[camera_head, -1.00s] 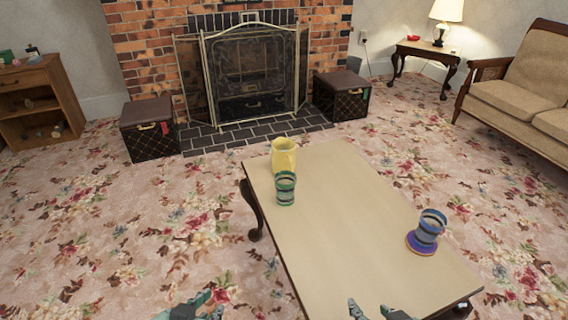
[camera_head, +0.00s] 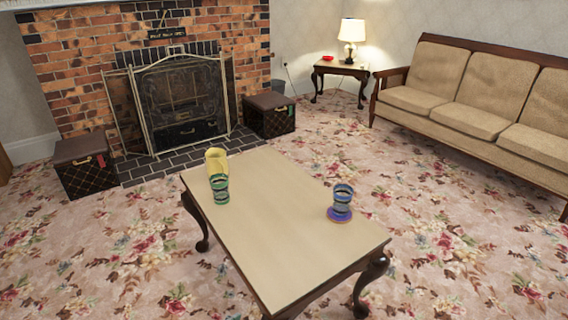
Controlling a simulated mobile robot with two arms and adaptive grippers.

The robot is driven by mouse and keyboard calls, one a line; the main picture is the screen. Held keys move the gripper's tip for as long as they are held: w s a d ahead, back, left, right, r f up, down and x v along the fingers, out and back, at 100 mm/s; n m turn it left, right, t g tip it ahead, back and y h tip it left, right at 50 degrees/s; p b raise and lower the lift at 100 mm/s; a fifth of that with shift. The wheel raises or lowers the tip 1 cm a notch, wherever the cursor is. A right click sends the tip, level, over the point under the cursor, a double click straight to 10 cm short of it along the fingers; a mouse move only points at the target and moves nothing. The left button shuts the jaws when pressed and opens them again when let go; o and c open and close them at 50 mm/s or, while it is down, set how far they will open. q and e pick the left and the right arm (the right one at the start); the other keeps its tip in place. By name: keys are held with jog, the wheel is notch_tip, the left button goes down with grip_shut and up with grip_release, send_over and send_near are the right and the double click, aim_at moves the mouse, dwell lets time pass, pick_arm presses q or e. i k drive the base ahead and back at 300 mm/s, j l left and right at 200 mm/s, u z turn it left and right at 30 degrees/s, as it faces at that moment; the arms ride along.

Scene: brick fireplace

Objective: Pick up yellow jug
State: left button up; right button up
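The yellow jug (camera_head: 215,158) stands upright at the far left end of the low wooden table (camera_head: 275,224). A green striped cup (camera_head: 220,189) stands just in front of it and hides part of its lower side. A blue striped cup (camera_head: 343,196) stands near the table's right edge, with a purple disc-like base or coaster (camera_head: 339,214) under it. Neither of my grippers shows in the head view now.
A brick fireplace with a metal screen (camera_head: 185,100) is behind the table, flanked by two dark boxes (camera_head: 86,164) (camera_head: 269,115). A beige sofa (camera_head: 470,90) is at the right. Carpet is clear left and front of the table.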

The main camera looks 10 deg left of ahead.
aim_at(215, 161)
jog(key=i+j+z, duration=0.25)
jog(key=j, duration=0.3)
jog(key=j+z, duration=0.3)
jog(key=j, duration=0.2)
jog(key=i+j+z, duration=0.1)
jog(key=j+z, duration=0.15)
jog(key=j, duration=0.35)
